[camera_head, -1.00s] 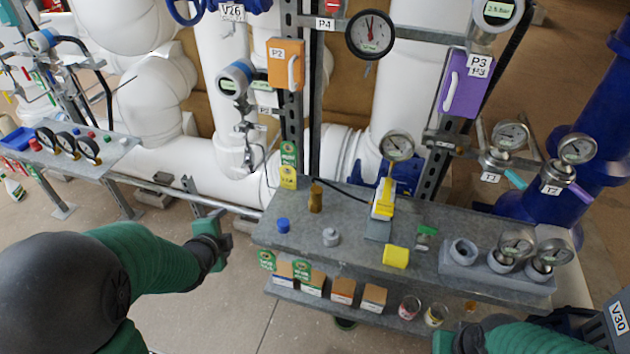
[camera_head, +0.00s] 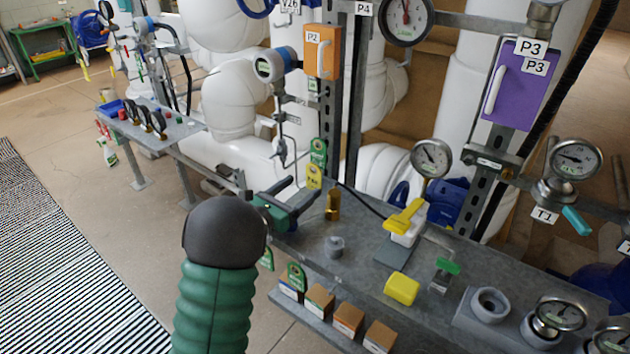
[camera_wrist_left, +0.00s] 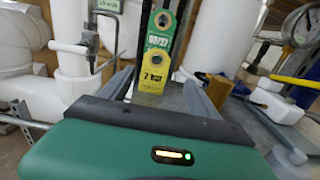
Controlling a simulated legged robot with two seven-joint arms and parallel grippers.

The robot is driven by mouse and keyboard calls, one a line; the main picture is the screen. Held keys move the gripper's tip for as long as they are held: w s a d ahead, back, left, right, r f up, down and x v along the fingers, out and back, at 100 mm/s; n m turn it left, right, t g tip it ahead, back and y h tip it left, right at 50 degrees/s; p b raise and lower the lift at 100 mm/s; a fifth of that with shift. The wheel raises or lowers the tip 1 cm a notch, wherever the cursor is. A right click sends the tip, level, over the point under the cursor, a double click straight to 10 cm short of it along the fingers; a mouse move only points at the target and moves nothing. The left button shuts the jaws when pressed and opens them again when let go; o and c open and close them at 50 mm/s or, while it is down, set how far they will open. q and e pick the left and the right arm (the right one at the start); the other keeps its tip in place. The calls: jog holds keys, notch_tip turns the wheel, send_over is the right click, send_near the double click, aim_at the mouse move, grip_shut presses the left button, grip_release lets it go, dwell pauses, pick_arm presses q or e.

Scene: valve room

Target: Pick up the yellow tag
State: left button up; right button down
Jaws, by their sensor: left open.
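The yellow tag (camera_head: 314,177) hangs upright below a green tag (camera_head: 318,152) at the back left edge of the grey bench. In the left wrist view the yellow tag (camera_wrist_left: 153,66) reads "2 bar" and has a hole near its top; the green tag (camera_wrist_left: 159,34) is right above it. My left gripper (camera_head: 303,190) is open and empty, reaching over the bench's left end just short of the tag. In the wrist view its fingers (camera_wrist_left: 158,88) stand either side of the tag's lower part, with the tag beyond them. My right gripper is out of view.
Metal posts (camera_head: 328,110) and white pipes stand behind. Small boxes (camera_head: 348,320) sit on a lower shelf.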

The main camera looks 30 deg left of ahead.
aim_at(313, 174)
pick_arm(q)
jog(key=shift+w+d+r, duration=0.15)
jog(key=shift+w+d, duration=0.1)
jog(key=shift+w, duration=0.2)
jog(key=shift+w+d+r, duration=0.15)
jog(key=shift+w+d, duration=0.05)
jog(key=shift+w, duration=0.25)
jog(key=w, duration=0.1)
jog(key=w+a, duration=0.1)
jog(key=w, duration=0.1)
jog(key=w+a, duration=0.1)
jog(key=shift+w+f, duration=0.3)
jog(key=shift+s+d+r, duration=0.1)
jog(key=shift+d+r, duration=0.15)
jog(key=shift+d, duration=0.05)
jog(key=shift+d+r, duration=0.1)
jog(key=shift+d, duration=0.2)
jog(key=c, duration=0.5)
jog(key=shift+a, duration=0.35)
jog(key=c, duration=1)
jog(key=shift+f, duration=0.2)
jog(key=shift+c, duration=0.2)
jog(key=shift+d, duration=0.1)
